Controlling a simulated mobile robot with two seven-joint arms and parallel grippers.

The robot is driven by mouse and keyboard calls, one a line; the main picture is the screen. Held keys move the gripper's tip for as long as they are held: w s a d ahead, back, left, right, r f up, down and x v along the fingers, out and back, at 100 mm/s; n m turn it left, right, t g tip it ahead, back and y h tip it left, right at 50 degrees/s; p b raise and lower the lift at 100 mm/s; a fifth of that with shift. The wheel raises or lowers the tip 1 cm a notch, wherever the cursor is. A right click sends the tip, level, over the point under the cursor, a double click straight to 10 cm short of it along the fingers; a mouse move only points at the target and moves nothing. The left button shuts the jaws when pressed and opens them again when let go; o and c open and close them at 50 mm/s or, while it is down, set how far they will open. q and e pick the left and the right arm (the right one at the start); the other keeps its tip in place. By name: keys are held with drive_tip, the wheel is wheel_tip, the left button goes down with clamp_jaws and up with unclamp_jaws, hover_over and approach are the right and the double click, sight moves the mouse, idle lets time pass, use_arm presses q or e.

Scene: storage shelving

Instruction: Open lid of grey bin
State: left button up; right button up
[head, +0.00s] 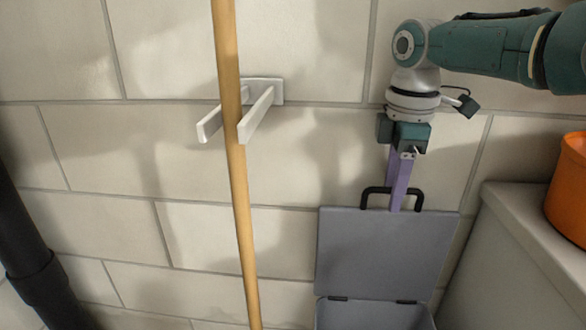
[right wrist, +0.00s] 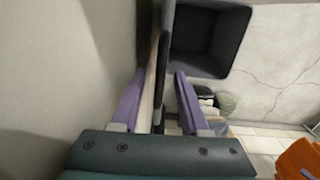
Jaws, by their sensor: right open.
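The grey bin (head: 320,318) stands at the lower edge of the head view, against the tiled wall. Its grey lid (head: 385,255) stands upright, hinged at the back, and the bin's mouth is uncovered. A black handle (head: 368,196) sticks up from the lid's top edge. My right gripper (head: 397,207) points down at the handle, its purple fingers overlapping the handle's opening in the picture. In the right wrist view, the open purple fingers (right wrist: 160,76) are on either side of the lid seen edge-on, and the empty-looking bin (right wrist: 243,40) shows beyond. Contact is unclear. My left gripper is out of view.
A wooden pole (head: 236,180) stands in a white wall bracket (head: 258,110) left of the bin. A dark pipe (head: 30,270) runs at the far left. An orange container (head: 570,190) sits on a pale ledge (head: 520,225) to the right.

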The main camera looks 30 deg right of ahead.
drive_tip(key=r+p, duration=0.1)
drive_tip(key=r, duration=0.3)
drive_tip(key=r+p, duration=0.2)
drive_tip(key=r, duration=0.3)
drive_tip(key=shift+s+a+r, duration=0.1)
drive_tip(key=shift+s+a, duration=0.05)
drive_tip(key=shift+s, duration=0.05)
drive_tip(key=shift+r, duration=0.4)
